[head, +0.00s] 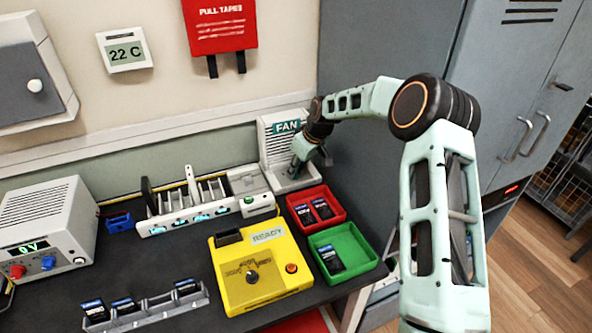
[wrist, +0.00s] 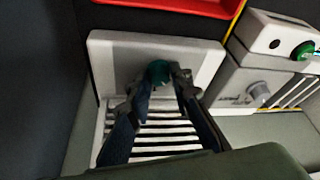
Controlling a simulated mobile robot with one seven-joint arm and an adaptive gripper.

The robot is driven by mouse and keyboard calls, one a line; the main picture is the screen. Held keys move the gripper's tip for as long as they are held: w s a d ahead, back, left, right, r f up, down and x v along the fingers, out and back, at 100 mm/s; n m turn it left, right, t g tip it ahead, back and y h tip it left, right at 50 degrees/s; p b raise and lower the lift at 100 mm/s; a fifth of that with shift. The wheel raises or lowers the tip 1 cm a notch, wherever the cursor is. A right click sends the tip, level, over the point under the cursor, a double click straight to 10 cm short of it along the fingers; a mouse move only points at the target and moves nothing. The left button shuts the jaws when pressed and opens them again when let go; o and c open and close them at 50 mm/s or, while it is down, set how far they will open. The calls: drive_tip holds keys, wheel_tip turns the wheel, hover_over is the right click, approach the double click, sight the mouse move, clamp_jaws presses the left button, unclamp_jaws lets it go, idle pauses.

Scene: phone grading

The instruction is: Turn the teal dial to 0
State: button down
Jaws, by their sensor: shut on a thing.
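The teal dial (wrist: 158,72) sits on the base of the grey fan unit (wrist: 110,50) in the wrist view. My gripper (wrist: 160,80) is shut on the dial, with a fingertip on each side of it. The fingers hide part of the dial, and I cannot read its setting. In the head view the fan unit (head: 268,140), labelled FAN, stands against the wall at the back of the bench. My gripper (head: 296,165) reaches down to its base there, and the dial is hidden.
A red bin (head: 342,208) and a green bin (head: 372,262) with phones stand in front of the fan unit. A yellow tester (head: 225,290) and a white charging rack (head: 155,229) are to the left. Grey lockers (head: 400,50) stand to the right.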

drive_tip(key=c, duration=1.7)
unclamp_jaws()
drive_tip(key=shift+c, duration=0.2)
drive_tip(key=shift+r, duration=0.1)
drive_tip(key=v, duration=1.2)
drive_tip(key=shift+w, duration=0.1)
